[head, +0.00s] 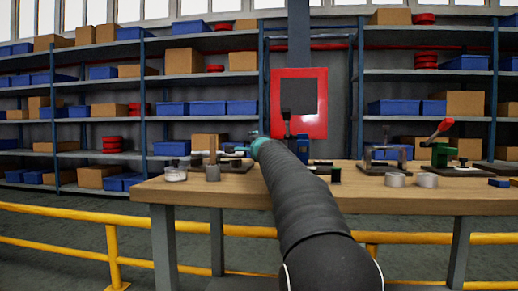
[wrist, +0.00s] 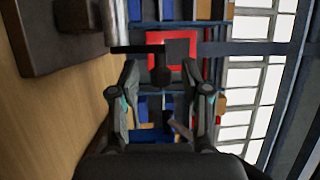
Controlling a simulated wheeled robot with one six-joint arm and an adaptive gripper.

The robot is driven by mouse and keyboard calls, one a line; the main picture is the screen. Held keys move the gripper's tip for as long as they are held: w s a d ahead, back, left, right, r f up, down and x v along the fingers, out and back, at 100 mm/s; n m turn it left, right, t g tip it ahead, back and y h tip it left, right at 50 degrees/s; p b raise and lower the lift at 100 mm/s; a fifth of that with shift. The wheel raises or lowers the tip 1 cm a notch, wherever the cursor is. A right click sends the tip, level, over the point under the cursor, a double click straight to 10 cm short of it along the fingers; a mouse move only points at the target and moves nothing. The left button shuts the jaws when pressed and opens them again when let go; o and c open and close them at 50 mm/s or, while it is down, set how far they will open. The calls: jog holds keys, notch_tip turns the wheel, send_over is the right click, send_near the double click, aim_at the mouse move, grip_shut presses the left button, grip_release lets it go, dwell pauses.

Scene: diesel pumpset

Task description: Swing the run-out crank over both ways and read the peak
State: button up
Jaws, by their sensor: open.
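The crank shows in the wrist view as a dark bar (wrist: 135,49) with a black knobbed handle (wrist: 161,76) pointing toward the camera. My gripper (wrist: 161,68) is open, with one finger on either side of the handle; I see gaps on both sides and cannot tell how deep the handle sits between them. A grey cylindrical housing (wrist: 92,14) on a dark base (wrist: 52,38) is at the upper left. In the head view a dark upright handle (head: 286,118) rises beyond my arm, which hides most of my gripper and the pumpset there. No peak reading is legible.
The wooden bench (head: 420,198) carries several fixtures, including a green one (head: 440,155) with a red lever, and grey cylinders (head: 395,180). A yellow rail (head: 70,245) runs low beside the bench. Shelves with bins and a red-framed panel (head: 313,128) stand behind.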

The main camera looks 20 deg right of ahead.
jog(key=shift+v, duration=5.45)
